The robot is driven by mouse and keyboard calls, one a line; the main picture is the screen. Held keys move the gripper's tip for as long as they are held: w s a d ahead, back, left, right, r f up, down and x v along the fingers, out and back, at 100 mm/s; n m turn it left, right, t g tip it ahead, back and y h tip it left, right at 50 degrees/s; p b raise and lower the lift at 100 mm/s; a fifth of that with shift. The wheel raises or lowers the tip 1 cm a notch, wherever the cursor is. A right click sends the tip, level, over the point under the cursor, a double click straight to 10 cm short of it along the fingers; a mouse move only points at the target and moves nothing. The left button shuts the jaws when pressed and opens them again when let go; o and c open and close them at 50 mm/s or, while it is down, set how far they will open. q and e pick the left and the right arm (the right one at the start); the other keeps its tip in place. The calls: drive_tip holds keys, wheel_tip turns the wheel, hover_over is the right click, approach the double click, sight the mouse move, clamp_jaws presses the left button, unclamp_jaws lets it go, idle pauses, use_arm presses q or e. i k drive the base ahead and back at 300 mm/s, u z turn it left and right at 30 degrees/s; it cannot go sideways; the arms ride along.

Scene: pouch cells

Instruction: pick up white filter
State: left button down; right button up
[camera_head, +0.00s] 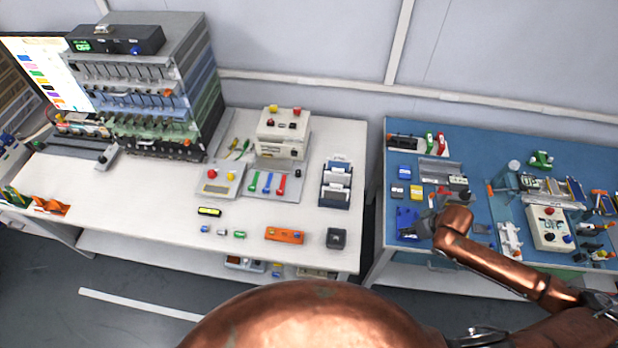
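My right arm comes in from the right over the blue table. Its dark gripper (419,227) is at the table's near left, at a blue tray-like piece (405,217). The gripper is small and partly covered by the wrist, so its fingers and anything between them are unclear. Two whitish items could be the white filter, but I cannot tell which. One is a small round white piece (514,164) toward the back. The other is a white bracket-like part (510,238) right of my wrist. My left gripper is not in view.
The blue table (465,142) also holds blue and yellow blocks (416,192), a grey fixture (440,170) and a white control box (550,229). A gap separates it from the white table (130,215), which carries a tall rack (195,85), switch boxes and an orange block (284,235).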

sight(337, 176)
drive_tip(key=u, duration=3.1)
drive_tip(key=k, duration=2.2)
drive_tip(key=z, duration=1.05)
drive_tip(key=i, duration=1)
drive_tip(key=z, duration=0.05)
